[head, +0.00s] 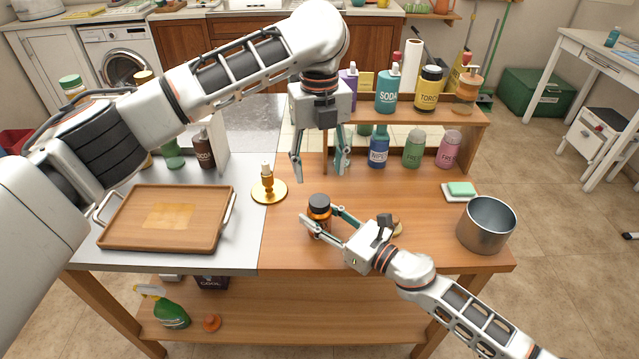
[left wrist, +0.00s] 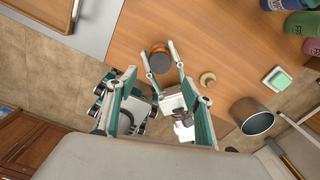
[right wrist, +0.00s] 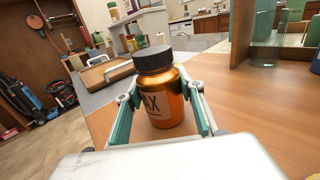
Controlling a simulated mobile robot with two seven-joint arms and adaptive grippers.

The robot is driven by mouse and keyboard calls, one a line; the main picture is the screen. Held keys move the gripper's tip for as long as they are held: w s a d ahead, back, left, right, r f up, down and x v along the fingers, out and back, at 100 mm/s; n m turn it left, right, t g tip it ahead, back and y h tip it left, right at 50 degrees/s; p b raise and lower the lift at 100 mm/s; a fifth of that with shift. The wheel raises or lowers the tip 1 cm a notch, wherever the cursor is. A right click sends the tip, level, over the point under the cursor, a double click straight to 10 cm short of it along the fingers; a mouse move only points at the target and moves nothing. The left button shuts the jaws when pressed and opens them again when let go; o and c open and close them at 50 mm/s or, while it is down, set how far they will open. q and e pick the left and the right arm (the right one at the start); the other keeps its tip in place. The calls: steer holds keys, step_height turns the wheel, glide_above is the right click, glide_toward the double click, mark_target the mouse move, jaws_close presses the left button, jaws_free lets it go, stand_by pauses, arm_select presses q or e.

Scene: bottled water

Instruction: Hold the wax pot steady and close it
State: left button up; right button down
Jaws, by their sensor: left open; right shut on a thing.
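The wax pot (head: 319,215) is an amber jar with dark lettering, standing upright on the wooden table. A black ribbed lid (right wrist: 153,60) sits on its top; I cannot tell how tightly. My right gripper (head: 322,221) is shut on the wax pot, one finger on each side of its body, as the right wrist view shows with the pot (right wrist: 166,101) between the fingers. My left gripper (head: 318,172) is open and empty, pointing down above the table behind the pot. The left wrist view shows the pot (left wrist: 159,63) beyond its fingers.
A gold candle holder (head: 268,188) stands left of the pot, beside a wooden tray (head: 125,220). A small round tan object (left wrist: 208,80) lies by my right gripper. A metal pot (head: 487,225) and soap dish (head: 459,191) are at right. Shelved bottles stand behind.

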arm_select(q)
step_height(320, 180, up, 4)
steer(key=shift+f, duration=0.25)
arm_select(e)
steer(key=c, duration=1.2)
jaws_free()
steer(key=v, duration=1.2)
